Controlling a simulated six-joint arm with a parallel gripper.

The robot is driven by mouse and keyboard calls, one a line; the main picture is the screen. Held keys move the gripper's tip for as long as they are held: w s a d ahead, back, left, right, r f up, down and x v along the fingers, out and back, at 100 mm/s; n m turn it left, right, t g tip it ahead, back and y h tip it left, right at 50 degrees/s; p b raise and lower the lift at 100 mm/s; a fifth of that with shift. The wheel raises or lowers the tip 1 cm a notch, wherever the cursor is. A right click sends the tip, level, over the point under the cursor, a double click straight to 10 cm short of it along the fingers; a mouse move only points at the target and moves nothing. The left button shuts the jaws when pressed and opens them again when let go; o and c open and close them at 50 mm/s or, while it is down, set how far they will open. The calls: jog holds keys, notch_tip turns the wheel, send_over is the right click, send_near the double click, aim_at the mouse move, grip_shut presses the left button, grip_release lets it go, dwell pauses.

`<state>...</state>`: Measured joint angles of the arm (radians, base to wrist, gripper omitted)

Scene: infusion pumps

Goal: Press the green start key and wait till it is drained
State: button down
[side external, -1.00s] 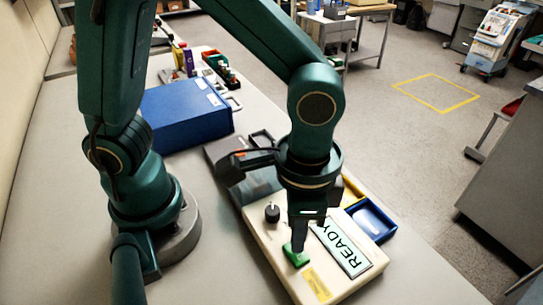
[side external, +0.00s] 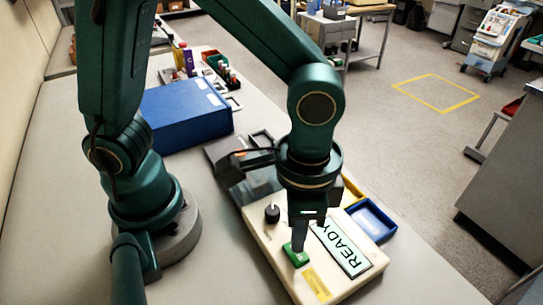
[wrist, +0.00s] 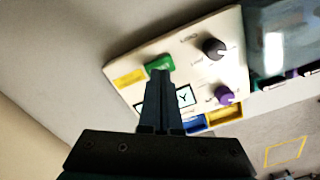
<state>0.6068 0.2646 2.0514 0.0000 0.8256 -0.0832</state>
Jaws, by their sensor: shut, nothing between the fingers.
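The cream pump (side external: 278,238) lies on the bench in front of my arm. Its display (side external: 341,249) reads READY. The green start key (side external: 297,256) is on the pump's top face beside the display; it also shows in the wrist view (wrist: 159,62). My gripper (side external: 299,247) is shut and empty, pointing down with its tips at the green key. In the wrist view my fingertips (wrist: 160,73) overlap the near edge of the key. I cannot tell whether they touch it or press it down. The fingers hide part of the display in the wrist view.
A black knob (side external: 272,212) stands up on the pump, and a purple knob (wrist: 224,95) shows in the wrist view. A yellow label (side external: 317,284) is near the key. A blue tray (side external: 371,221) sits beside the pump. A large blue box (side external: 186,115) stands behind.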

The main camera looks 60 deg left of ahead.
jog(key=shift+f, duration=0.9)
dwell(0.5)
jog(key=shift+r, duration=0.15)
notch_tip(320, 180, up, 8)
dwell(1.0)
jog(key=s+a+r+n+t, duration=0.1)
jog(key=a+r+n+t, duration=0.2)
jog(key=a, duration=1)
jog(key=n+t, duration=0.2)
jog(key=n, duration=0.1)
jog(key=shift+s+t, duration=0.3)
